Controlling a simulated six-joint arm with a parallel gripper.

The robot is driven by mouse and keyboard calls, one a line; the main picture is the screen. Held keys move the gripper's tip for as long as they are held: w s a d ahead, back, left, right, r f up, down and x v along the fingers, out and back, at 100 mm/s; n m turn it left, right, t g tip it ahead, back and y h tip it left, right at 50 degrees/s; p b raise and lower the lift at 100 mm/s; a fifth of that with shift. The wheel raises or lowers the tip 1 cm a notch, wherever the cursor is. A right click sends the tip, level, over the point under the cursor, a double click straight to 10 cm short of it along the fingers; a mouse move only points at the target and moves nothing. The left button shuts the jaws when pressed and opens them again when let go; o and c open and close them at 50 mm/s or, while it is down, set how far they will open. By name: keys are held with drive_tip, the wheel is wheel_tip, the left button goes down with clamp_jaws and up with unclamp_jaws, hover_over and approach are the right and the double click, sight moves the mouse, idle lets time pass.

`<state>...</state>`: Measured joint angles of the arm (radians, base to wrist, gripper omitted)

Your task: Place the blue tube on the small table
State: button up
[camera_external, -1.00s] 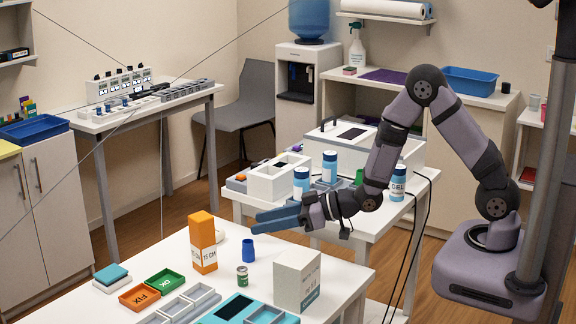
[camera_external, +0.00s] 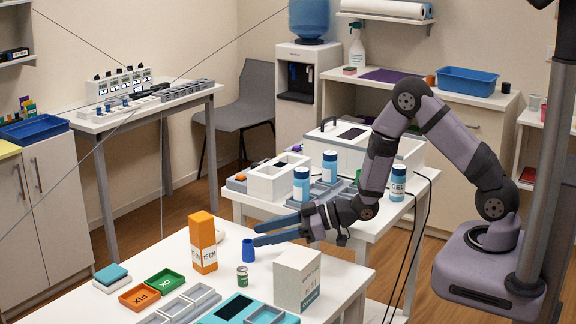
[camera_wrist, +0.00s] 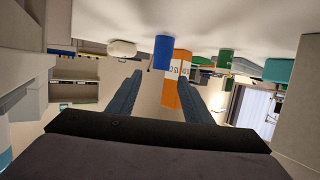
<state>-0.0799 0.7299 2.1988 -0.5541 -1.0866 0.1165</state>
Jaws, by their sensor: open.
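The blue tube (camera_external: 248,251) stands upright on the white front table (camera_external: 345,282), between an orange box and a small green can. In the wrist view, which looks upside down, the blue tube (camera_wrist: 163,52) shows ahead, just beyond and between the fingertips. My gripper (camera_external: 257,233) is open and empty, its blue fingers pointing left, close to the tube's top and apparently slightly above it. The fingers also show spread in the wrist view (camera_wrist: 160,80). Another white table (camera_external: 408,208) stands behind; I cannot tell which table is the small one.
The orange box (camera_external: 202,243), green can (camera_external: 242,277) and a white box (camera_external: 298,280) stand near the tube. Trays (camera_external: 165,280) fill the table's front. The rear table holds blue-and-white bottles (camera_external: 330,167) and a white machine (camera_external: 352,140). A side table (camera_external: 140,115) stands left.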

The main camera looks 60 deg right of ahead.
sight(243, 244)
drive_tip(key=shift+f, duration=0.4)
drive_tip(key=shift+f, duration=0.2)
drive_tip(key=shift+w+a+f, duration=0.1)
drive_tip(key=shift+f, duration=0.15)
drive_tip(key=shift+p+x, duration=0.55)
drive_tip(key=shift+x, duration=1.85)
clamp_jaws()
drive_tip(key=shift+r, duration=0.15)
